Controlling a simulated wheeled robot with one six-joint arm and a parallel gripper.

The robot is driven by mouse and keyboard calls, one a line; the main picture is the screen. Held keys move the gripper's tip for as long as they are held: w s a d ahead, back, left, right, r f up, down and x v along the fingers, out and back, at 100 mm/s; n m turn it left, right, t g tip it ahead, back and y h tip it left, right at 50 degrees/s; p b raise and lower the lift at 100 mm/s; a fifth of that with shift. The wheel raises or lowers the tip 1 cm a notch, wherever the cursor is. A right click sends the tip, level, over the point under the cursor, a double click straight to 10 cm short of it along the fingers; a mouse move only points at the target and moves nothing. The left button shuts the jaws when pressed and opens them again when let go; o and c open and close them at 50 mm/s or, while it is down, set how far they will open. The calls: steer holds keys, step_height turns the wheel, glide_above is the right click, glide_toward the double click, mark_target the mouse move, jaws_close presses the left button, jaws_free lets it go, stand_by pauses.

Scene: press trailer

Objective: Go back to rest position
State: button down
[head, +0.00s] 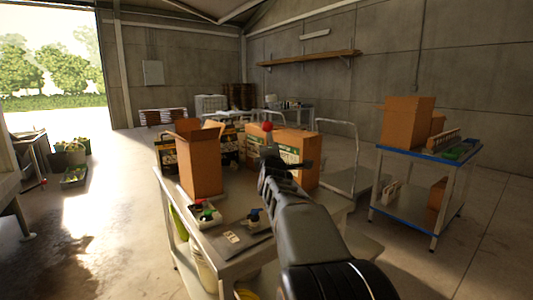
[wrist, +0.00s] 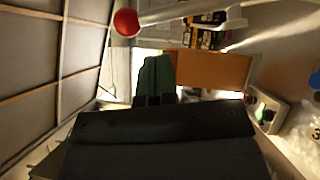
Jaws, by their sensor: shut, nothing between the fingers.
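My gripper (head: 268,158) is at the end of my dark arm, raised above the worktable (head: 285,222) in the middle of the head view. In the wrist view its dark green fingers (wrist: 156,76) are together with nothing between them. A red ball knob (head: 267,127) shows just above the gripper in the head view. In the wrist view the red knob (wrist: 127,22) sits at the end of a pale metal bar (wrist: 185,12), apart from the fingers. My arm hides part of the worktable and whatever stands behind it.
A tall open cardboard box (head: 199,165) stands on the worktable's left, with a small tray (head: 205,216) in front. More cartons (head: 297,146) stand behind. A blue-edged cart (head: 425,154) with boxes is at right. The floor (head: 110,225) at left is mostly clear.

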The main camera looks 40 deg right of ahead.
steer(key=shift+v, duration=0.85)
steer(key=s+a+f+m+g+y+p, duration=0.1)
steer(key=s+a+f+m+g+y, duration=0.25)
steer(key=a+f+m, duration=0.35)
steer(key=s+a+f+m+g+y+p, duration=0.1)
steer(key=s+a+f+m+g+y, duration=0.2)
steer(key=f, duration=0.7)
steer(key=s+a+f+m+g+y+p, duration=0.1)
steer(key=s+a+m+g+y+p, duration=0.2)
steer(key=s+a, duration=1.2)
steer(key=shift+s+a+m+g+y+p, duration=0.45)
steer(key=shift+a+g+p, duration=0.8)
steer(key=shift+p, duration=1.5)
steer(key=shift+d+f+g, duration=0.1)
steer(key=shift+d+g, duration=0.2)
steer(key=shift+d, duration=0.05)
